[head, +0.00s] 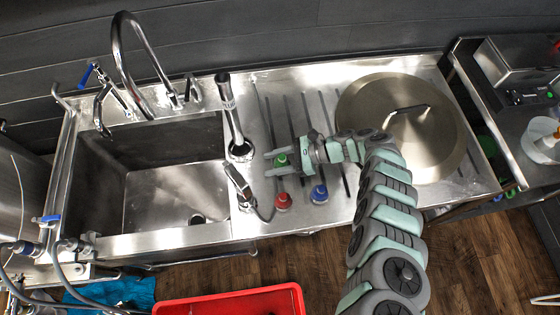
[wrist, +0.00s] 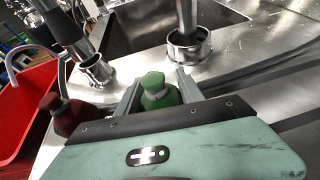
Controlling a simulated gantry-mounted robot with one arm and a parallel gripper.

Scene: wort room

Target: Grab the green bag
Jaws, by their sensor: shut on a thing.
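The small green bag (head: 281,160) stands on the steel drainboard (head: 262,120) to the right of the sink. It also shows in the wrist view (wrist: 158,92), upright between the two fingers. My gripper (head: 282,161) reaches in from the right and is shut on the green bag. I cannot tell whether the bag is lifted off the board. A red bag (head: 283,200) and a blue bag (head: 320,193) stand just in front of it. The red bag is also at the left in the wrist view (wrist: 66,114).
A steel sink (head: 165,185) lies to the left. An upright metal tube (head: 232,115) and a black-handled sprayer (head: 240,184) with a hose stand close to the left of my gripper. A large round lid (head: 370,110) is on the right. A red crate (head: 235,303) is below the counter.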

